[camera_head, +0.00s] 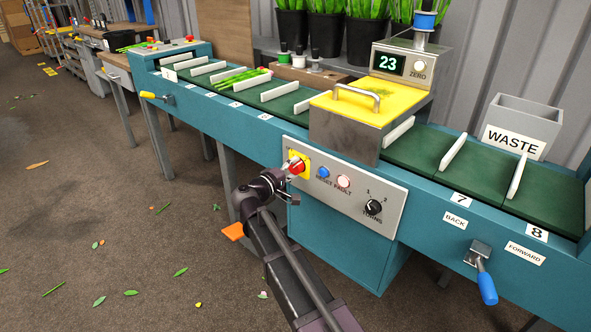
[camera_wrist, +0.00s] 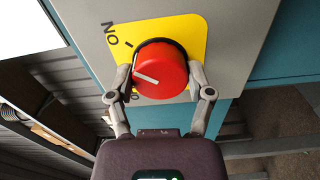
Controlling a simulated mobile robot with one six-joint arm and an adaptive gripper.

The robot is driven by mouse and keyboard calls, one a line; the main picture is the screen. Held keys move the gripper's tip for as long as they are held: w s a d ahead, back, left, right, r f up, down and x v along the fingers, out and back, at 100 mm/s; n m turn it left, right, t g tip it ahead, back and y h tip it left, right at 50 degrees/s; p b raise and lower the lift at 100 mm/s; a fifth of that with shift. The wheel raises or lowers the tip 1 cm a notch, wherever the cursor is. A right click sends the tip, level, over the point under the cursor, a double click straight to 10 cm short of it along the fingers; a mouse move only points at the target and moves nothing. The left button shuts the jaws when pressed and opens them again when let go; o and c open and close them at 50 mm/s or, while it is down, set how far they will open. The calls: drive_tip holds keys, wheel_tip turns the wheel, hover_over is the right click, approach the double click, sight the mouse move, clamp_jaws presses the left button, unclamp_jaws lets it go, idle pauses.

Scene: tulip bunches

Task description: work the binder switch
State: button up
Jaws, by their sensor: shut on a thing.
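The binder switch is a red round knob (camera_wrist: 165,62) on a yellow plate (camera_wrist: 186,27) on the grey control panel. It also shows in the head view as a red knob (camera_head: 297,166) at the panel's left end. My gripper (camera_wrist: 160,76) is shut on the knob, one finger on each side. In the head view my gripper (camera_head: 288,172) reaches the knob from the lower left. The white pointer line on the knob points left in the wrist view, below the tick by the ON lettering (camera_wrist: 110,33). A second label under the knob is mostly hidden.
Right of the knob are a blue reset button (camera_head: 323,172), a fault lamp (camera_head: 344,181) and a black turns dial (camera_head: 374,207). A blue-handled lever (camera_head: 486,288) hangs at the right. A green conveyor belt (camera_head: 470,172) with white dividers runs above the panel.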

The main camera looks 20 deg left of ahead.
drive_tip(key=shift+s+d+f+m, duration=0.1)
drive_tip(key=shift+s+d+m, duration=0.1)
drive_tip(key=shift+m, duration=0.5)
drive_tip(key=shift+w, duration=0.1)
drive_tip(key=o, duration=1)
drive_tip(key=shift+o, duration=0.7)
drive_tip(key=shift+a, duration=0.1)
drive_tip(key=shift+a, duration=0.1)
drive_tip(key=v, duration=1.2)
